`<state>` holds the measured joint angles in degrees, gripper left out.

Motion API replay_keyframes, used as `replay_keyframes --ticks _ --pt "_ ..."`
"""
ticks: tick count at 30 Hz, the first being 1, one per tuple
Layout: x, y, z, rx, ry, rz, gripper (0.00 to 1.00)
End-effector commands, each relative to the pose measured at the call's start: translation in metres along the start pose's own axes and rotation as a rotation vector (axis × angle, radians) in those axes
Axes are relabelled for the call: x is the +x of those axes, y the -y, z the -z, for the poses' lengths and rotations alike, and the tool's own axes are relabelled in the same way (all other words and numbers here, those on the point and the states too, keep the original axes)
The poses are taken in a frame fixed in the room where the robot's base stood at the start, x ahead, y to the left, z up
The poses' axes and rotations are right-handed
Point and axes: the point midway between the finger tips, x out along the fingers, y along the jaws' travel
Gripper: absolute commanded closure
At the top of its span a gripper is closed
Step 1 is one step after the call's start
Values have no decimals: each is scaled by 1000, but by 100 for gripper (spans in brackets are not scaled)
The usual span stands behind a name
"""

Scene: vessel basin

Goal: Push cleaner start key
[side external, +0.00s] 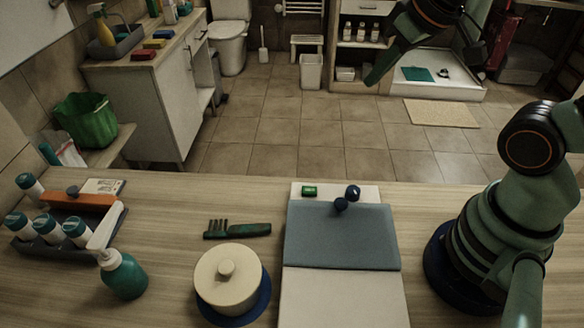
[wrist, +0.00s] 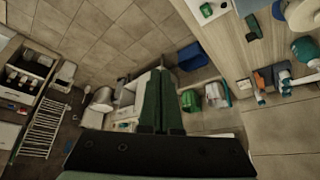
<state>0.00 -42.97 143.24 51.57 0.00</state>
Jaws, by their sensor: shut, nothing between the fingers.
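A white device with a blue-grey lid (side external: 340,238) lies on the counter, right of centre in the side view. On its white far strip sits a small green key (side external: 309,191), with a dark blue knob (side external: 352,192) to its right. A second dark knob (side external: 341,204) sits at the lid's far edge. In the wrist view the green key (wrist: 206,10) shows near the top edge. My gripper (side external: 373,79) is raised beyond the counter's far edge, apart from the device. Its green fingers (wrist: 159,78) are shut and empty in the wrist view.
Left of the device are a dark green comb (side external: 237,229), a cream lidded pot (side external: 228,280) and a green pump bottle (side external: 122,275). A rack of white bottles (side external: 48,230) stands at far left. The counter between comb and device is clear.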

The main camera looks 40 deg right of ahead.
Motion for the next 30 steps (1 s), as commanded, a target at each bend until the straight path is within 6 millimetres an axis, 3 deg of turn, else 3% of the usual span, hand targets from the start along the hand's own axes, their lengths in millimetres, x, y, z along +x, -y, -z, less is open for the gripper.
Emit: replay_keyframes --ticks 20,30 --pt "0 1 1 -14 13 2 100" --pt "13 20 8 -225 220 43 100"
